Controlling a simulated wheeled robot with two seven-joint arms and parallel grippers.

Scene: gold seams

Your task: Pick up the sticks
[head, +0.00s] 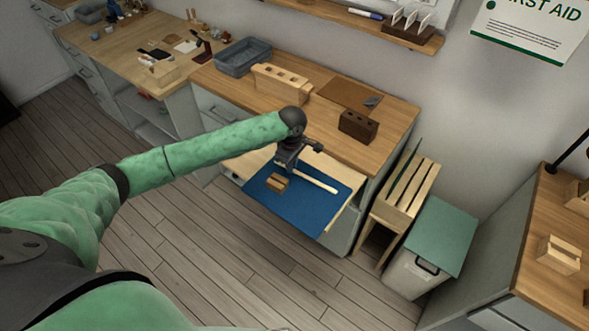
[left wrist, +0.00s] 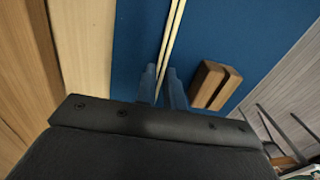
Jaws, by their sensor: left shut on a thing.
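Two thin pale sticks lie side by side in the left wrist view (left wrist: 171,45). In the head view they look like one pale stick (head: 318,180) over the blue mat (head: 301,206). My left gripper (head: 291,168) is above the mat, at the sticks' left end. In the left wrist view its fingers (left wrist: 161,85) are closed around the sticks. I cannot tell whether the sticks touch the mat. A small brown grooved wooden block (head: 277,184) sits on the mat beside the gripper; it also shows in the left wrist view (left wrist: 214,86). My right gripper is not in view.
The mat lies on a pulled-out board below the wooden counter (head: 335,147). The counter holds a light wooden block with holes (head: 281,82), a dark brown block (head: 358,125) and a grey bin (head: 242,57). A slatted wooden stand (head: 405,190) and a lidded bin (head: 431,245) stand to the right.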

